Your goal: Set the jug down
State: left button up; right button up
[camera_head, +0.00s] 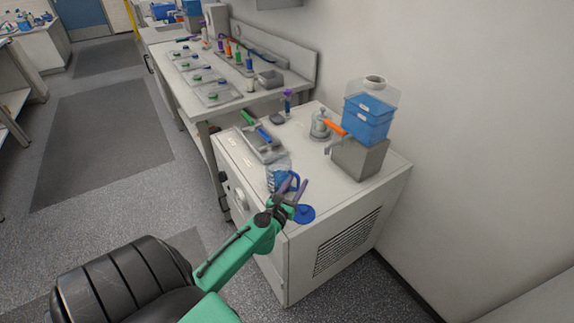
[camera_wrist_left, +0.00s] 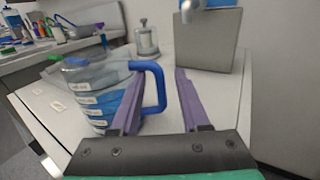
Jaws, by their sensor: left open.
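The jug (camera_head: 277,173) is clear with blue liquid, pale labels and a blue handle. It stands upright on the white cabinet top (camera_head: 345,195) near its front left corner. In the left wrist view the jug (camera_wrist_left: 98,98) is left of centre, with its handle (camera_wrist_left: 156,88) reaching between the purple fingers. My left gripper (camera_head: 294,186) is open beside the handle, with one finger on each side of it. In the left wrist view the left gripper (camera_wrist_left: 158,100) shows a clear gap right of the handle. Part of the jug is hidden behind the left finger.
A blue disc (camera_head: 304,214) lies at the cabinet's front edge. A grey block (camera_head: 358,158) with a blue tank (camera_head: 368,118) above and an orange-handled tap (camera_head: 335,128) stands behind. A tray (camera_head: 262,143) and a glass vessel (camera_head: 320,125) are further back. The right front top is clear.

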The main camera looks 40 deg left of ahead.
pick_arm(q)
jog(key=b+v, duration=0.3)
jog(key=v, duration=0.6)
jog(key=shift+s+d+f, duration=0.1)
jog(key=shift+s+f, duration=0.05)
jog(key=shift+s, duration=0.4)
